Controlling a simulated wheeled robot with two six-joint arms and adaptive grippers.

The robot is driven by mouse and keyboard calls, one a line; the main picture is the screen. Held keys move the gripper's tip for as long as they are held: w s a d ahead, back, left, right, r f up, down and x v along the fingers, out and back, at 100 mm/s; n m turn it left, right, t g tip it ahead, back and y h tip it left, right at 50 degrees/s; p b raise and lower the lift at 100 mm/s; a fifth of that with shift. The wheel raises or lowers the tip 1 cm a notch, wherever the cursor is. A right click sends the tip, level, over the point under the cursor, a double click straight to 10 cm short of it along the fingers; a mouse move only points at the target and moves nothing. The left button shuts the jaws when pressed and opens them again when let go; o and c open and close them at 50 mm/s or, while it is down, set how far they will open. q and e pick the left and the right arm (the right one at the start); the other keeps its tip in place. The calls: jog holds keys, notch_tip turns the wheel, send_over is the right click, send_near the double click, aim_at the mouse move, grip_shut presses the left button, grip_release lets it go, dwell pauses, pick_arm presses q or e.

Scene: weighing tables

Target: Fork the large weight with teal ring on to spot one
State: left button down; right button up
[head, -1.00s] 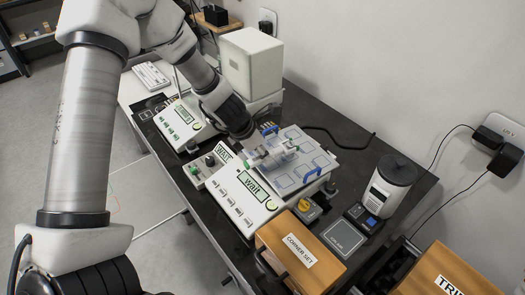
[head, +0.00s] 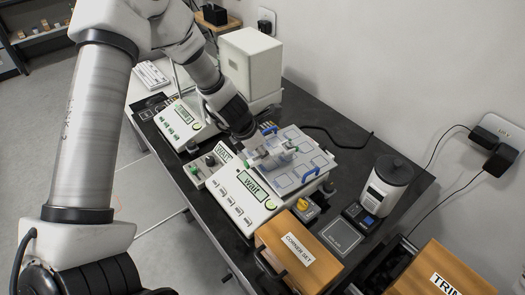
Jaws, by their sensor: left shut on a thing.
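My left gripper (head: 272,156) reaches down over the left part of the balance's pale pan (head: 300,138). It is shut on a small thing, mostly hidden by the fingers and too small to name. The pan has several outlined square spots and blue handles at its edges. Pale grey metal shapes (head: 285,149) show by the fingertips; I cannot tell whether one is the large weight. No teal ring can be made out clearly, nor which square is spot one. My right gripper is out of view.
The balance's front panel (head: 243,195) shows "wait". A second panel (head: 182,118) stands to its left, before a white box (head: 250,62). A wooden "CORNER SET" box (head: 299,250), a grey canister (head: 390,186) and a "TRIM" box (head: 440,275) crowd the right.

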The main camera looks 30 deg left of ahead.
aim_at(249, 162)
pick_arm(q)
jog(key=shift+d+p, duration=0.1)
jog(key=shift+p, duration=0.35)
jog(key=shift+f, duration=0.1)
dwell(1.4)
jog(key=shift+s+a, duration=0.45)
jog(key=shift+s, duration=0.3)
jog(key=shift+s+a, duration=0.4)
jog(key=shift+s, duration=0.3)
jog(key=shift+s+a, duration=0.45)
jog(key=shift+s, duration=0.3)
dwell(3.2)
